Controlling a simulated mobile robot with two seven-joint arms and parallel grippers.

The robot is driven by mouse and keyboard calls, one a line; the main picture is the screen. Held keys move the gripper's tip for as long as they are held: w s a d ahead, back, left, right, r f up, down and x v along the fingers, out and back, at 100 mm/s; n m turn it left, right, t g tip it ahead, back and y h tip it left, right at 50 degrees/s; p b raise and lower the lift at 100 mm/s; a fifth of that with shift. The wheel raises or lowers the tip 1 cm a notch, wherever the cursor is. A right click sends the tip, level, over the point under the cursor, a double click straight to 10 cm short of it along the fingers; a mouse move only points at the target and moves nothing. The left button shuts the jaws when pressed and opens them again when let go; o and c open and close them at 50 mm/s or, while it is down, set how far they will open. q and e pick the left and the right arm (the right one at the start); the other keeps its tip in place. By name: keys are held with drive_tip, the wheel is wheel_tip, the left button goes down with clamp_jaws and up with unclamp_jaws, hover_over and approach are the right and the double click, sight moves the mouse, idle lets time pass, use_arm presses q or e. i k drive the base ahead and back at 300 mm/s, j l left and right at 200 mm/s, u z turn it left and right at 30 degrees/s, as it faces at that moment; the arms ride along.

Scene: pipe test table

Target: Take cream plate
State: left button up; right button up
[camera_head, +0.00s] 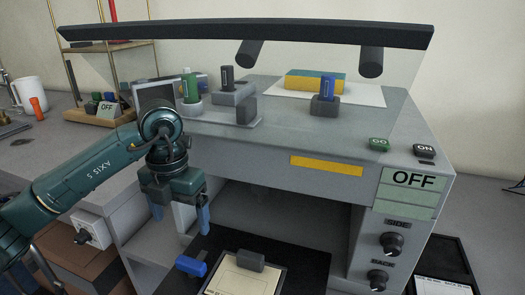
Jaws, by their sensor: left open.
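The cream plate (238,282) lies low at the bottom of the view, in the recess under the grey test bench. It has a dark border, and its lower part is cut off by the picture edge. A dark grey block (251,260) sits at its far edge, and a blue piece (190,265) is just left of it. My left gripper (181,224) is open and empty, with its blue fingers pointing down, above and to the left of the plate. My right gripper is not in view.
The grey bench (290,140) has a clear shield and a dark top bar (250,34). Its front carries an OFF panel (413,180) and knobs (391,243). A dark mat (305,265) surrounds the plate. A white mug (30,94) stands far left.

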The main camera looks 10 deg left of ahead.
sight(246, 273)
drive_tip(key=k+j, duration=0.2)
drive_tip(key=j, duration=0.2)
drive_tip(key=k+j, duration=0.45)
drive_tip(key=j, duration=0.3)
